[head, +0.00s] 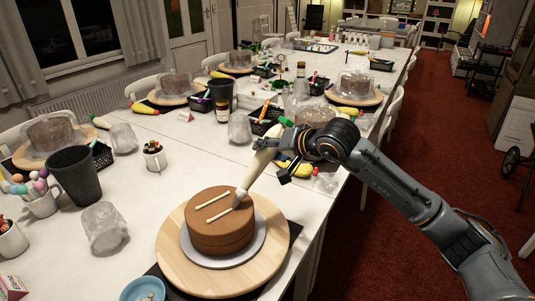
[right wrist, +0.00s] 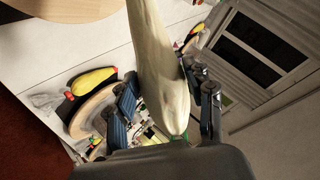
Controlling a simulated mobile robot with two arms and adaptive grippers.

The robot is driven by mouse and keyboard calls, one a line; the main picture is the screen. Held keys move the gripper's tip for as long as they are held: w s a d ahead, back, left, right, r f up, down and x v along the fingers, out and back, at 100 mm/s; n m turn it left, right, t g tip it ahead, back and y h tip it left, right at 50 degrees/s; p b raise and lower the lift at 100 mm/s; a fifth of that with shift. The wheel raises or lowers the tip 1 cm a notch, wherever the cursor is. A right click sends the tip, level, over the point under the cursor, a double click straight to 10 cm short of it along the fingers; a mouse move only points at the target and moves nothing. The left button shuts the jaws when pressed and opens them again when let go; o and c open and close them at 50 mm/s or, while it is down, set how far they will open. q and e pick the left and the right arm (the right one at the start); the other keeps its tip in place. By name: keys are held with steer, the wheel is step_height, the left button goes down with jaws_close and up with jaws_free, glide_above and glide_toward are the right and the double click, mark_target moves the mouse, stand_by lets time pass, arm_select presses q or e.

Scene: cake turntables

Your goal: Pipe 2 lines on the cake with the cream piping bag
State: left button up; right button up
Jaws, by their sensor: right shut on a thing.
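A brown round cake (head: 222,238) stands on a pale board (head: 259,245) on a wooden turntable (head: 180,255) at the near table edge. Two roughly parallel cream lines, a far one (head: 212,199) and a near one (head: 216,214), lie on its top. My right gripper (head: 283,150) is shut on the cream piping bag (head: 258,165), which is tilted with its nozzle down. The bag (right wrist: 158,60) also shows between the fingers in the right wrist view.
A blue bowl (head: 143,290) stands in front of the turntable. A clear glass (head: 105,228), a dark cup (head: 74,174) and a mug (head: 154,157) stand to the left. Several other covered cakes and yellow bags lie farther back.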

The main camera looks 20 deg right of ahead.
mark_target(279, 133)
steer(key=shift+w+d+r+b, duration=0.1)
steer(key=shift+w+d+b, duration=0.1)
steer(key=shift+d, duration=0.4)
steer(key=shift+w+d+b, duration=0.1)
steer(key=shift+w+d, duration=0.1)
steer(key=shift+d, duration=0.4)
steer(key=o, duration=0.4)
steer(key=shift+o, duration=0.3)
steer(key=shift+r+p, duration=1)
steer(key=shift+r, duration=1)
